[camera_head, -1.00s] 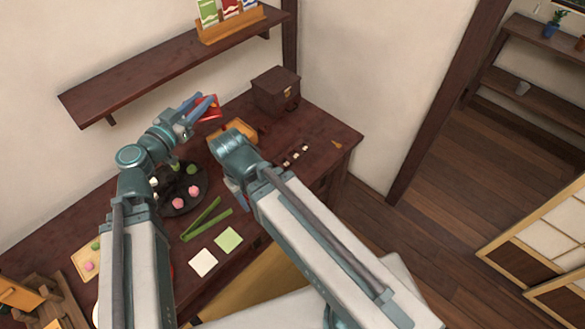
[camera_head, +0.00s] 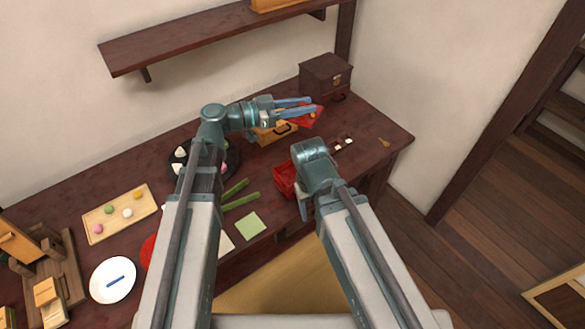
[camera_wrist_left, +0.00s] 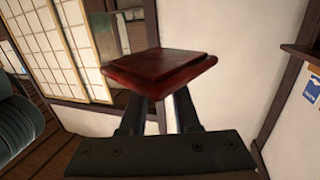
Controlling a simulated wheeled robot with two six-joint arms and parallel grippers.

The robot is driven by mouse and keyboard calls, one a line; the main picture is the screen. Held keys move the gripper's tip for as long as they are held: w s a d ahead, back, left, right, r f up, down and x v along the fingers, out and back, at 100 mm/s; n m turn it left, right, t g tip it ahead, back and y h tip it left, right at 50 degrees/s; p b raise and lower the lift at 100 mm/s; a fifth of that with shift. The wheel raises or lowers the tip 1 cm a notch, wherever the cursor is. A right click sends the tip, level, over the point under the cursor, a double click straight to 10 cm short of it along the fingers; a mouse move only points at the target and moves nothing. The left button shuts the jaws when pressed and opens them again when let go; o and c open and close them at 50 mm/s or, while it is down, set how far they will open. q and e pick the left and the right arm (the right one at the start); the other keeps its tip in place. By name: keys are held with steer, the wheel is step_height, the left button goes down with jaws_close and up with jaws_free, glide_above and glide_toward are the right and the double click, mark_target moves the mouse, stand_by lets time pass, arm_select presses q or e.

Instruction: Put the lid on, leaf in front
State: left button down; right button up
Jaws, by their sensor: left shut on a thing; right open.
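The red lid (camera_head: 306,119) is a thin square panel with a small gold mark showing on it in the head view. My left gripper (camera_head: 308,107) is shut on it and holds it tilted above the back of the table. In the left wrist view, the dark red lid (camera_wrist_left: 160,72) covers the fingertips, and no leaf shows on the side seen there. The red box (camera_head: 285,180) stands on the table, its right part hidden by my right arm. My right gripper (camera_head: 304,207) is open, pointing down beside the box; its fingers are partly hidden.
A wooden box with a dark handle (camera_head: 268,138) stands behind the red box. A dark chest (camera_head: 326,76) is at the back right. A sweets tray (camera_head: 92,228), white plate (camera_head: 113,292), green strips (camera_head: 238,190) and green square (camera_head: 250,224) lie left. A shelf (camera_head: 200,45) overhangs.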

arm_select(q)
step_height(320, 180, down, 15)
steer(key=s+a+m+g+b, duration=0.1)
steer(key=m+g+b, duration=0.4)
steer(key=b, duration=0.8)
steer(key=shift+s+a+f+m+g+h, duration=0.3)
steer(key=shift+a+g, duration=0.6)
steer(key=shift+g, duration=0.8)
steer(key=shift+s, duration=0.1)
steer(key=shift+f+b, duration=2.3)
steer(key=shift+b, duration=0.25)
steer(key=shift+f+b, duration=0.8)
steer(key=c, duration=0.6)
jaws_free()
steer(key=shift+o, duration=0.2)
steer(key=shift+r, duration=0.15)
